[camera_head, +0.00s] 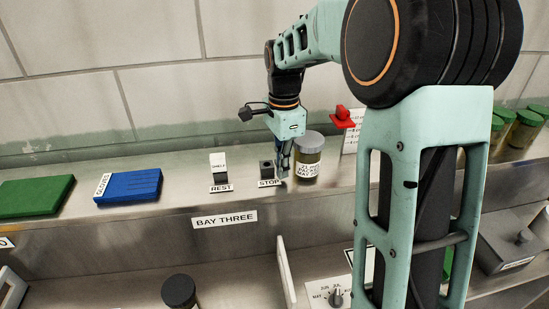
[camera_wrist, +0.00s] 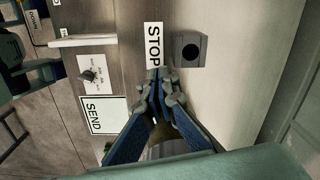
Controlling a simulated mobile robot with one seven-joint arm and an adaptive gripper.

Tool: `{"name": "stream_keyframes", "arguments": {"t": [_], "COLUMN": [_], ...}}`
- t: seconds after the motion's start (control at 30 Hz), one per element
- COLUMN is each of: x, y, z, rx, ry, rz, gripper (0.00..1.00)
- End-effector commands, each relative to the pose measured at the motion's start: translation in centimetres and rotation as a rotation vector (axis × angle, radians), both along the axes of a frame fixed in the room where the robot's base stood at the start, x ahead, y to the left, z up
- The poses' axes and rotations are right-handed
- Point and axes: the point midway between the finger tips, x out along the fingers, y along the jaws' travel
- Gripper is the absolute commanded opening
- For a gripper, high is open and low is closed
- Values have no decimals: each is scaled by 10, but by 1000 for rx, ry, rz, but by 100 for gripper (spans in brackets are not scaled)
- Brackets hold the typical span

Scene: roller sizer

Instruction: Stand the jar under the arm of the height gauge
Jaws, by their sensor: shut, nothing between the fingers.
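A jar (camera_head: 307,165) with a grey lid and a white label stands upright on the steel shelf, just right of my gripper. My gripper (camera_head: 282,173) points down, fingers shut and empty, between the jar and the stop block. In the wrist view its fingertips (camera_wrist: 159,76) are together beside the STOP label. An olive patch (camera_wrist: 176,148) behind the fingers may be the jar. A red arm (camera_head: 343,118) with a marked white card (camera_head: 351,140) stands right of and behind the jar; it looks like the height gauge. Its lower part is hidden by my arm.
A dark stop block (camera_head: 266,169) stands just left of my gripper, also in the wrist view (camera_wrist: 190,50). A REST block (camera_head: 218,168), blue gloves pack (camera_head: 130,186) and green pack (camera_head: 35,194) lie further left. Green-lidded jars (camera_head: 524,128) stand far right. A dark-lidded jar (camera_head: 179,291) is below.

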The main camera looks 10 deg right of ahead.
Motion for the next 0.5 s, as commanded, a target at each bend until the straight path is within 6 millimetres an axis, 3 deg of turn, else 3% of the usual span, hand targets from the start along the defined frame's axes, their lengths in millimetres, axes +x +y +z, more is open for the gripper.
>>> {"name": "stream_keyframes", "arguments": {"t": [0.2, 0.5], "x": [4, 5], "y": [-16, -18], "z": [1, 0], "rx": [1, 1], "ry": [0, 0], "rz": [2, 3], "gripper": [0, 0]}}
